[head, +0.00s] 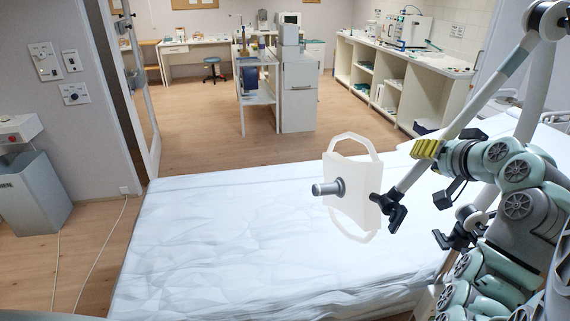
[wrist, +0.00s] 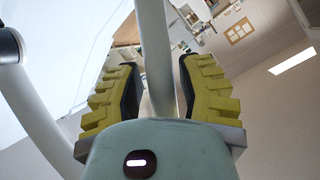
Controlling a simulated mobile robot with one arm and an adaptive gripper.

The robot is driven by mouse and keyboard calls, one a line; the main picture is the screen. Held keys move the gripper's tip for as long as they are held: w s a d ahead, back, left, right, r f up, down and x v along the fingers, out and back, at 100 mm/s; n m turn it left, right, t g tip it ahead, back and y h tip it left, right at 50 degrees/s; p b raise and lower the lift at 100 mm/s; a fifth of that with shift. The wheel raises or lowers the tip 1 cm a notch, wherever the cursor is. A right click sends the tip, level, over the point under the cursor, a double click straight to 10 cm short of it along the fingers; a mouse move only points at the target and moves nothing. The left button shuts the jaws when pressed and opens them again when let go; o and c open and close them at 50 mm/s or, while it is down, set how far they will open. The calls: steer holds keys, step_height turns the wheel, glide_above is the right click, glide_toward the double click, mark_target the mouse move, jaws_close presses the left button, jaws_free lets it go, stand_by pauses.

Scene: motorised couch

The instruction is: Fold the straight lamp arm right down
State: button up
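The straight lamp arm (head: 487,90) is a pale tube in the head view. It slopes down left from a dark-capped joint (head: 546,20) to the white lamp head (head: 352,185), which has loop handles and a grey knob and is over the bed. My gripper (head: 428,149), with yellow ridged fingers, is at the tube's lower half. In the wrist view a pale tube (wrist: 157,60) runs between the fingers of my gripper (wrist: 158,88). The fingers are apart, one on each side of it, with a narrow gap visible. Contact deeper in the gripper is hidden.
A white-sheeted bed (head: 230,250) fills the foreground below the lamp. A second pale tube (head: 533,95) drops from the joint close behind my arm. Black clamps (head: 458,235) are near my arm. Wooden floor (head: 195,140) is open beyond the bed.

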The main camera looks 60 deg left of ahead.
steer(key=o, duration=0.3)
steer(key=shift+r, duration=0.1)
steer(key=v, duration=1.2)
stand_by(0.5)
